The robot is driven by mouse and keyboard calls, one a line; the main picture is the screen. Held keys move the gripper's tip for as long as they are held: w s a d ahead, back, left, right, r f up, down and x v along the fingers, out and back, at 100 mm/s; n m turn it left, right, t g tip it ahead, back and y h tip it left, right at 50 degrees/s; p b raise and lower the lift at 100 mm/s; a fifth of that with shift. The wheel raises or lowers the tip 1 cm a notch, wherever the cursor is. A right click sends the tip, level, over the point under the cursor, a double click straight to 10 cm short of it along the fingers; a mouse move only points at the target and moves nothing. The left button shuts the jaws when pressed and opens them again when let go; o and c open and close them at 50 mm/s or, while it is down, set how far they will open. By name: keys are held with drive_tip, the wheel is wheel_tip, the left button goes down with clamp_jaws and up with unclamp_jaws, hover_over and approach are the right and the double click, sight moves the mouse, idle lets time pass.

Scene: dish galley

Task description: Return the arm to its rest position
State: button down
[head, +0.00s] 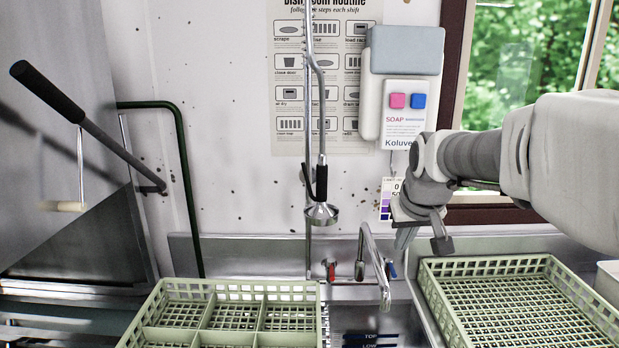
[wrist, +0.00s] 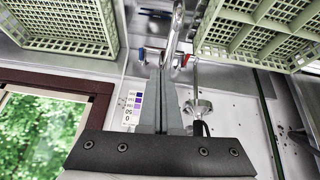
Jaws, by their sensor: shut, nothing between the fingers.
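My arm reaches in from the right edge of the head view. My gripper (head: 422,240) hangs in front of the back wall, above the sink edge and left of the right-hand rack. In the wrist view my gripper (wrist: 165,72) shows its two grey fingers side by side and pressed together. They hold nothing. The gripper touches no object that I can make out.
A green divided rack (head: 235,287) stands at front left, and an open green rack (head: 500,262) at right. The tap (head: 372,262) and hanging spray head (head: 321,213) stand left of the gripper. A soap dispenser (head: 404,50) hangs above. A lever handle (head: 50,92) juts out at left.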

drive_tip(key=s+a+f, duration=0.1)
drive_tip(key=s, duration=1.1)
drive_tip(key=s+a+f, duration=0.2)
drive_tip(key=s, duration=1)
drive_tip(key=shift+s+a+f+m, duration=0.15)
drive_tip(key=shift+s+f+m, duration=0.15)
drive_tip(key=shift+s, duration=0.1)
